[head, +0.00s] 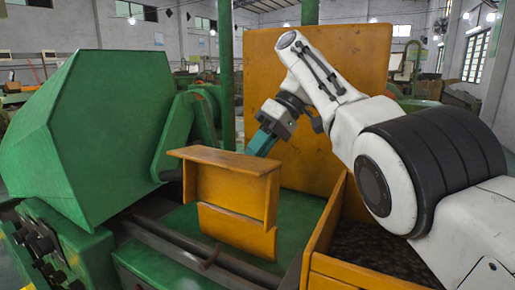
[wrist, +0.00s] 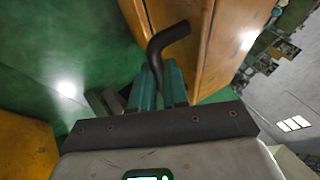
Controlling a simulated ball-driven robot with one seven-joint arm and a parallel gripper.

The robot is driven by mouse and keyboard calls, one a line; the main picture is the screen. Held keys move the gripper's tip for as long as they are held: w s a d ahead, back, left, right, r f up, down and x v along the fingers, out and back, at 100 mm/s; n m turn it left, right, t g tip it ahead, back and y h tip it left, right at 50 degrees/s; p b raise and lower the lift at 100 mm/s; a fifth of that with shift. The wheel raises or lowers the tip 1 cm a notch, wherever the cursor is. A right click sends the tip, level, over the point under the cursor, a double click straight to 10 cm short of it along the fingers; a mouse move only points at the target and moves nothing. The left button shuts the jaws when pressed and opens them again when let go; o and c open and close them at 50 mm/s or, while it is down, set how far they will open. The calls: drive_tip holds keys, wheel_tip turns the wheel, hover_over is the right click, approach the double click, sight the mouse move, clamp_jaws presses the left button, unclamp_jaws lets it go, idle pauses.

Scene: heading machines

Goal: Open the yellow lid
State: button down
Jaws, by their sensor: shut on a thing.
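A worn yellow panel piece (head: 225,190), apparently the lid, stands over the green machine bed in the middle of the head view, with a flat ledge along its top. My gripper (head: 262,143) reaches down behind this ledge, its teal fingers partly hidden by it. In the wrist view my gripper (wrist: 160,80) is shut on a dark bent handle (wrist: 170,38). Yellow panel surfaces (wrist: 200,45) stand just right of the handle. Where the handle joins the yellow part is not clear.
A large yellow upright panel (head: 365,65) stands behind my arm. A yellow-walled bin (head: 322,235) with dark contents is at right front. A big green housing (head: 90,130) fills the left. A dark bar (head: 200,253) crosses the green bed (head: 155,270).

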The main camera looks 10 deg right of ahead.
drive_tip(key=shift+s+f, duration=0.1)
drive_tip(key=shift+f, duration=0.45)
drive_tip(key=c, duration=1.4)
unclamp_jaws()
drive_tip(key=shift+o, duration=1.4)
drive_tip(key=shift+r, duration=0.2)
drive_tip(key=shift+r, duration=0.1)
